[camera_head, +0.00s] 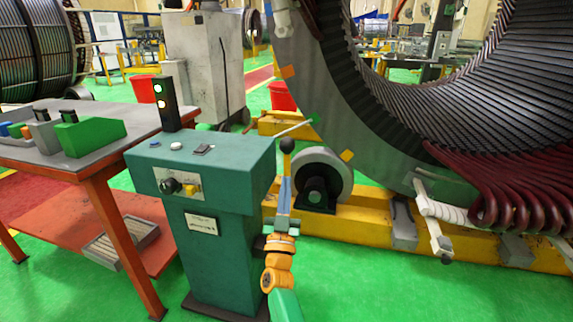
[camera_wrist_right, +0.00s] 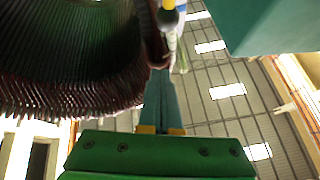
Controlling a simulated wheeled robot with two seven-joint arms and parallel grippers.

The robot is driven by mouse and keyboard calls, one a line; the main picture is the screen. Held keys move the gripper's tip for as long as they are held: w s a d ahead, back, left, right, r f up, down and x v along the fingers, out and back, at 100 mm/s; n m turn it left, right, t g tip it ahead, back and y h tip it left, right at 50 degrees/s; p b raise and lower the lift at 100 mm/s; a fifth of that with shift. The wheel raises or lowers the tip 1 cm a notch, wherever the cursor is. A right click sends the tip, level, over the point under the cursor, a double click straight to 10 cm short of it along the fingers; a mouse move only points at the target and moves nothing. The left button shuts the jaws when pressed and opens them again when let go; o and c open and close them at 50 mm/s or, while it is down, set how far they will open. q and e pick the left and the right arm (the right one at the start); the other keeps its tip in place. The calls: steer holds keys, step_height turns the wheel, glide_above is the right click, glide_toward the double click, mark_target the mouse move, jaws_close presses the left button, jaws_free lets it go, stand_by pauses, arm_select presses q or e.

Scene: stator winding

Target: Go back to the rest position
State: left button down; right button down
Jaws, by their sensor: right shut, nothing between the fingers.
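My right gripper (camera_head: 285,183) points upward just right of the green control console (camera_head: 200,165) in the head view. Its two fingers are together with nothing between them. In the right wrist view the shut fingers (camera_wrist_right: 162,95) rise from the green gripper body. My left gripper is in neither view.
The large stator (camera_head: 330,90) with dark red coils (camera_head: 520,195) stands right of the arm on a yellow base (camera_head: 375,225). An orange-framed table (camera_head: 85,155) with a green bin (camera_head: 90,135) is at left. The green floor in front is clear.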

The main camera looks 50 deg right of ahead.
stand_by(0.4)
